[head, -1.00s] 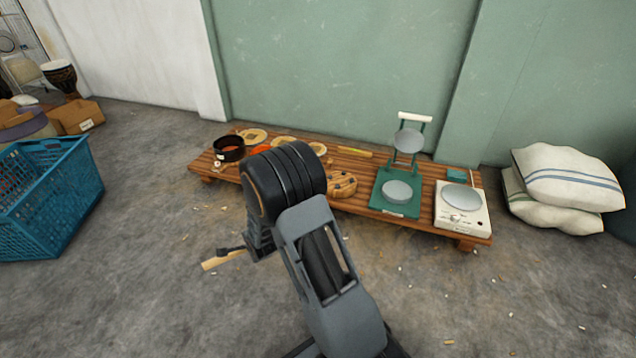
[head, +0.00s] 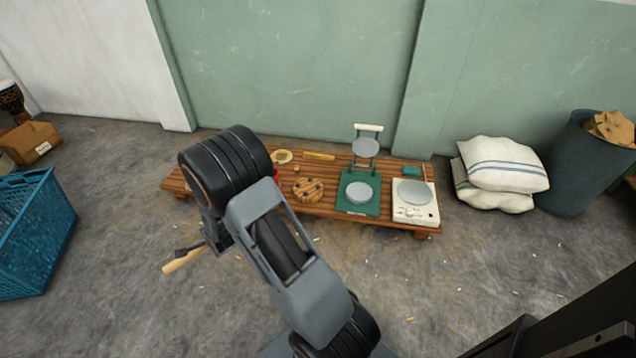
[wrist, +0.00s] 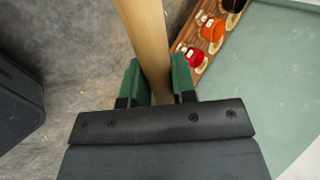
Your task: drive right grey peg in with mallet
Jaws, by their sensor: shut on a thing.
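My gripper (head: 190,248) is shut on the mallet's pale wooden handle (head: 180,262), left of my arm and in front of the low bench. In the wrist view the handle (wrist: 148,40) runs up between the green finger pads of my gripper (wrist: 158,85); the mallet's head is not visible in either view. A round wooden block (head: 308,189) with several small dark pegs in its top lies on the bench, to the right of my gripper and well apart from it. The pegs are too small for me to tell which is the right grey one.
Red (wrist: 193,57) and orange pots (wrist: 213,30) show in the wrist view. A blue crate (head: 35,230) stands left, white sacks (head: 500,175) right.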

